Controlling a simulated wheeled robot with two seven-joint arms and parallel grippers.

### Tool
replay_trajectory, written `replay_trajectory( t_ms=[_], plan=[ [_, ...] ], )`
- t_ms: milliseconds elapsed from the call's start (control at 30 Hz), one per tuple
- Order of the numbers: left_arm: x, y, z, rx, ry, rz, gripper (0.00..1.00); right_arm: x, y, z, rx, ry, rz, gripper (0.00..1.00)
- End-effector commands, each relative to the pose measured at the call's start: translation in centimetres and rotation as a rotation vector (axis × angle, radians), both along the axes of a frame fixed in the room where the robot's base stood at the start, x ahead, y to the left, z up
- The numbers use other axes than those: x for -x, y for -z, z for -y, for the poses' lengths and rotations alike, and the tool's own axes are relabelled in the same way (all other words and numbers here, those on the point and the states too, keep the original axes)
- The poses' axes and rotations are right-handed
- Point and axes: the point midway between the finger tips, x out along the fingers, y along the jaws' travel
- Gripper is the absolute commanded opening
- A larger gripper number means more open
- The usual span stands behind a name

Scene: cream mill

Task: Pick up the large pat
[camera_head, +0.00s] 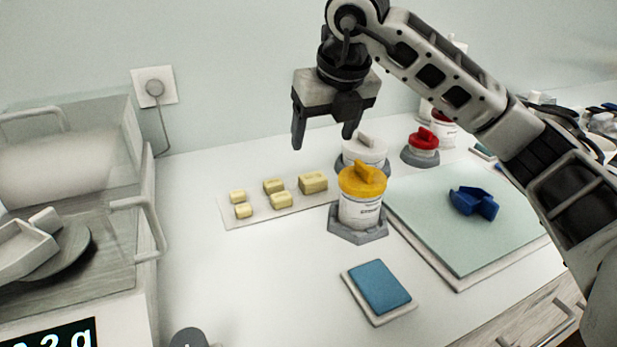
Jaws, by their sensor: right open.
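Several pale yellow butter pats lie on a thin cream sheet (231,216) at the middle of the counter. The large pat (313,182) is the biggest block, at the right end. Mid-sized pats (274,186) lie left of it, one behind the other, and small pats (238,196) lie at the left end. My right gripper (325,140) hangs above and behind the large pat, fingers pointing down. It is open and empty, apart from the pats. My left gripper is not in view.
A yellow-lidded jar (360,205) stands in a grey base just right of the large pat, with a white-lidded jar (366,150) behind it. A red-lidded jar (423,141), a pale green board (450,235) with a blue piece (474,202), and a blue pad (379,286) lie rightward. A clear-walled scale (75,160) stands left.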

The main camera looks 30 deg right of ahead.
Motion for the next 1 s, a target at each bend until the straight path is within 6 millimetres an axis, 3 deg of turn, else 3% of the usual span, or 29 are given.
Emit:
replay_trajectory(
  t_ms=[100,300,533,800,1000],
  plan=[
    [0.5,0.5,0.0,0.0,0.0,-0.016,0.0,-1.0,2.7,0.1,0.001,0.0,-0.006,0.71],
    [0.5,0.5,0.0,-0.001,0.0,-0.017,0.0,-2.3,5.4,0.1,-0.001,0.0,-0.002,0.71],
    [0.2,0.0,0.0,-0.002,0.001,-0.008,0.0,-3.0,6.7,0.3,0.0,-0.001,-0.002,0.71],
    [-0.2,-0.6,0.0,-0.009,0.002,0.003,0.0,-4.8,10.1,0.8,0.0,-0.001,-0.003,0.71],
    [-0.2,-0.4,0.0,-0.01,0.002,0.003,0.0,-5.1,10.6,0.8,0.001,-0.002,0.0,0.71]
  ],
)
